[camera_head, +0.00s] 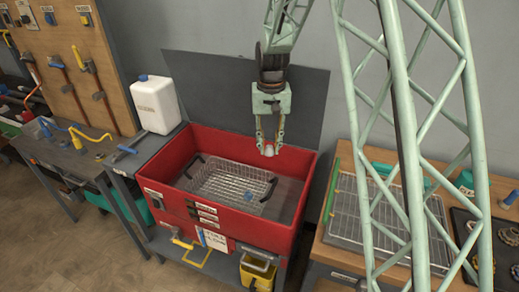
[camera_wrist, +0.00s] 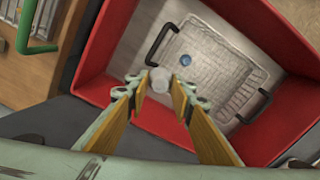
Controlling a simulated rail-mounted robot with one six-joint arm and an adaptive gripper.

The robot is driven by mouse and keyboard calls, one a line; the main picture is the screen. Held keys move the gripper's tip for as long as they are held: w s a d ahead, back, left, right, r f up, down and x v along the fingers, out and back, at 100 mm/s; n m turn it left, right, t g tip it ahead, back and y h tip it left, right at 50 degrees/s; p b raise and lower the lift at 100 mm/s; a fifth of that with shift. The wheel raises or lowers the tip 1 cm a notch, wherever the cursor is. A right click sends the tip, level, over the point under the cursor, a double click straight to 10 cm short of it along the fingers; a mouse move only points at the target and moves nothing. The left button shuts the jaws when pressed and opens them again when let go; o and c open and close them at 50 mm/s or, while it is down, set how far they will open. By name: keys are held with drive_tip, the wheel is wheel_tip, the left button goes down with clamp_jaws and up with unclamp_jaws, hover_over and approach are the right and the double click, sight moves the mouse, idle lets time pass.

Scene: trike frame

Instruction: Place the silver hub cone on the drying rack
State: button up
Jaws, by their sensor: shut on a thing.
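The silver hub cone (camera_head: 269,150) is a small pale grey piece held between the fingertips of my gripper (camera_head: 268,146), above the red wash tank. In the wrist view the cone (camera_wrist: 160,78) sits at the ends of the two yellow-faced fingers, which are shut on it. The drying rack (camera_head: 349,208) looks to be the wire grid in a tray on the wooden bench to the right of the tank. The lattice column hides part of it. My gripper is apart from the rack, to its left and higher.
The red tank (camera_head: 225,227) holds a wire basket (camera_head: 215,182) with black handles; a blue piece (camera_wrist: 186,60) lies in the basket. The tank's raised dark lid (camera_head: 215,95) stands behind. A white jug (camera_head: 155,105) is at left. A black tray of parts (camera_head: 470,235) is far right.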

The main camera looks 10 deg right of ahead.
drive_tip(key=shift+s+d+r+n, duration=0.35)
drive_tip(key=shift+s+d+n, duration=0.1)
drive_tip(key=shift+d, duration=0.1)
drive_tip(key=shift+s+d+r+n, duration=0.3)
drive_tip(key=shift+s+d+n, duration=0.1)
drive_tip(key=shift+d+n, duration=0.1)
drive_tip(key=shift+s+d, duration=0.1)
drive_tip(key=shift+d, duration=0.1)
